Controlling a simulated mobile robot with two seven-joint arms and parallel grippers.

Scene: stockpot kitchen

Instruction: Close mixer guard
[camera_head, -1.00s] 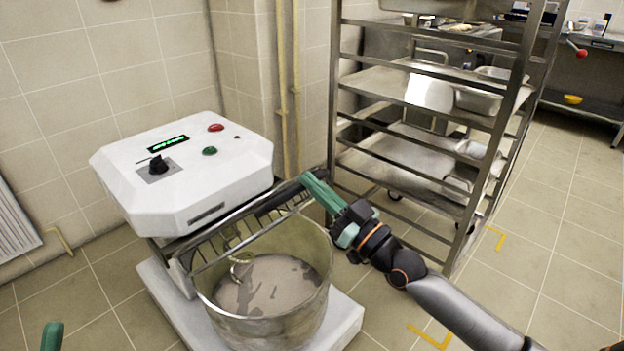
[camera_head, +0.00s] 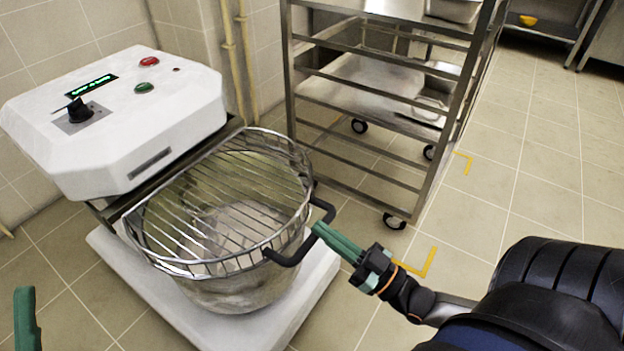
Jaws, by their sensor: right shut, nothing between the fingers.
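The mixer's white head (camera_head: 120,120) stands at the left, with a knob, a lit display, a red and a green button. Its wire guard (camera_head: 225,205) lies flat across the top of the steel bowl (camera_head: 240,292). The guard's black handle (camera_head: 312,238) sticks out at the right rim. My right gripper (camera_head: 320,230) is shut and empty, with its green fingertips right by the handle; I cannot tell whether they touch it. Part of my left gripper (camera_head: 27,318) shows at the lower left edge; its jaws cannot be made out.
A steel rack trolley (camera_head: 428,185) on black wheels stands behind and right of the mixer, with trays on its shelves. Yellow corner marks (camera_head: 425,265) are on the tiled floor. The floor (camera_head: 550,170) at the right is open.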

